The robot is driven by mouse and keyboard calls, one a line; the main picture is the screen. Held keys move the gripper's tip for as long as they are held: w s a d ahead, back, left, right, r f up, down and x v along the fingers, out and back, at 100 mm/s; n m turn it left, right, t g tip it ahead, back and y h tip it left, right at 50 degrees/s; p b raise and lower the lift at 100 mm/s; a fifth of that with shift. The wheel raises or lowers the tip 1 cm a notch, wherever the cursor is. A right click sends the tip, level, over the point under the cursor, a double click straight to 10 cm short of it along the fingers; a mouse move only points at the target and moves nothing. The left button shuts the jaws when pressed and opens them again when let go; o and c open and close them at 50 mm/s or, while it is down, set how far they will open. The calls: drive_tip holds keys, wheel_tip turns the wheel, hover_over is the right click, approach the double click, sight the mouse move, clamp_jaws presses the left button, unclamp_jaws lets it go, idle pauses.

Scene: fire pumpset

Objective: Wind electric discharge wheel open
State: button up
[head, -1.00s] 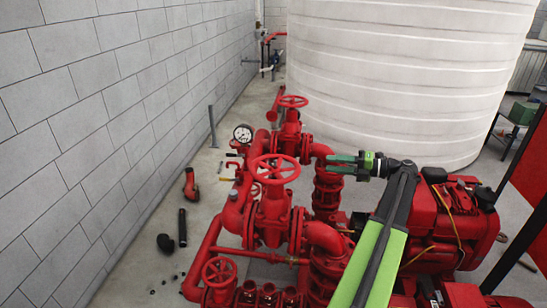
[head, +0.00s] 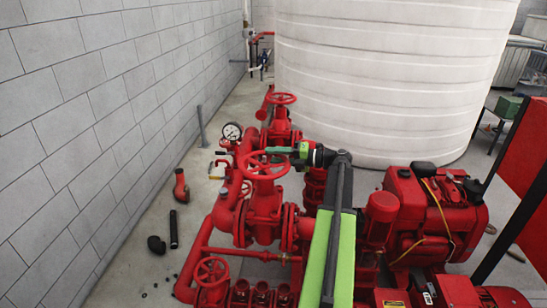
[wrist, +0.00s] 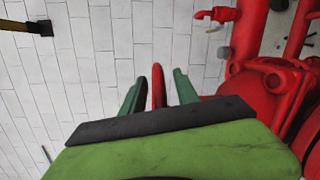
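Several red handwheels stand on the red pump pipework. The middle handwheel (head: 249,172) sits on top of a large valve, near the picture's centre. No label shows which one is the electric discharge wheel. My gripper (head: 277,151) is at the far right part of the middle wheel's rim, and its dark green fingers overlap the wheel in the head view. In the wrist view, a red rim (wrist: 158,88) stands between the two fingers, with a gap on each side. The gripper is open around the rim and does not appear to press on it.
A farther handwheel (head: 281,98) and a lower near handwheel (head: 212,271) flank the middle one. A pressure gauge (head: 232,132) stands at left. The red engine (head: 420,210) is at right, the white tank (head: 390,75) behind. Loose black pipe pieces (head: 157,244) lie on the floor.

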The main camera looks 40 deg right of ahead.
drive_tip(key=shift+c, duration=0.4)
drive_tip(key=c, duration=0.7)
clamp_jaws()
drive_tip(key=shift+f, duration=0.1)
idle(0.3)
